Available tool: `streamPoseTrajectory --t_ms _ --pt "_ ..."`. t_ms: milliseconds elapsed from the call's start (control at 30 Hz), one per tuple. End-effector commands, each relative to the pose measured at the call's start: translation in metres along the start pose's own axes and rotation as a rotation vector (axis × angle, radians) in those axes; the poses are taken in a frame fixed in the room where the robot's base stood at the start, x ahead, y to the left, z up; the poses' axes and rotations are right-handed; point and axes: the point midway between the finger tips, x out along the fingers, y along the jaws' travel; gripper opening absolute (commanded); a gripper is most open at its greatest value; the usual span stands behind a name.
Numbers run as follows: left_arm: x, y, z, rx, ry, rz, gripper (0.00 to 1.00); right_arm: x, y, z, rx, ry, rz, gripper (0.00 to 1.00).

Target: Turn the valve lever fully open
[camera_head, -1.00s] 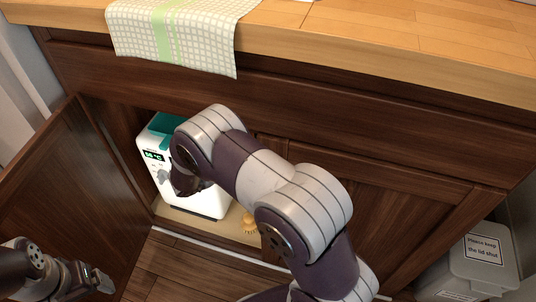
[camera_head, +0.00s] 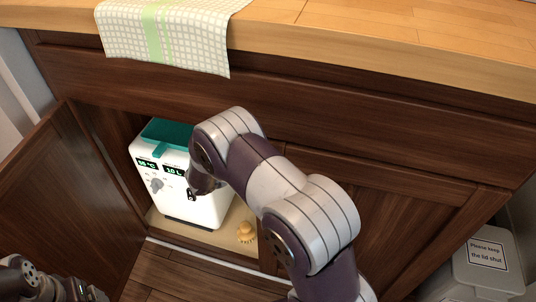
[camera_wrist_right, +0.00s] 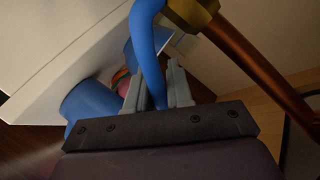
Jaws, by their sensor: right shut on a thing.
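The valve lever (camera_wrist_right: 151,55) is a curved blue bar in the right wrist view, rising to a brass fitting (camera_wrist_right: 190,12) on a copper pipe (camera_wrist_right: 255,62). My right gripper (camera_wrist_right: 157,78) is shut on the blue lever, with a grey finger on either side of it. In the head view my right arm reaches into the open cabinet beside the white heater box, and hides the lever and the right gripper. My left gripper (camera_head: 88,292) is at the bottom left, partly cut off, and its jaws are unclear.
The white heater box (camera_head: 190,206) with a teal top stands on the cabinet floor. The cabinet door (camera_head: 62,200) is open at the left. A small yellow-brown brush (camera_head: 246,232) lies right of the box. A blue cylinder (camera_wrist_right: 90,108) shows in the wrist view. A lidded bin (camera_head: 485,258) stands right.

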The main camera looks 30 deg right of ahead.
Motion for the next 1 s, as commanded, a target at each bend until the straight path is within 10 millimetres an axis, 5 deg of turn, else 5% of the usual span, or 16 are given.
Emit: streamPoseTrajectory --t_ms 500,1000 --pt "-0.038 0.0 -0.005 0.0 0.0 0.0 0.85 -0.013 -0.019 -0.005 -0.23 0.157 -0.062 0.0" --pt "-0.048 0.0 -0.006 0.0 0.0 0.0 0.85 -0.024 -0.033 0.001 -0.457 0.315 -0.126 0.0"
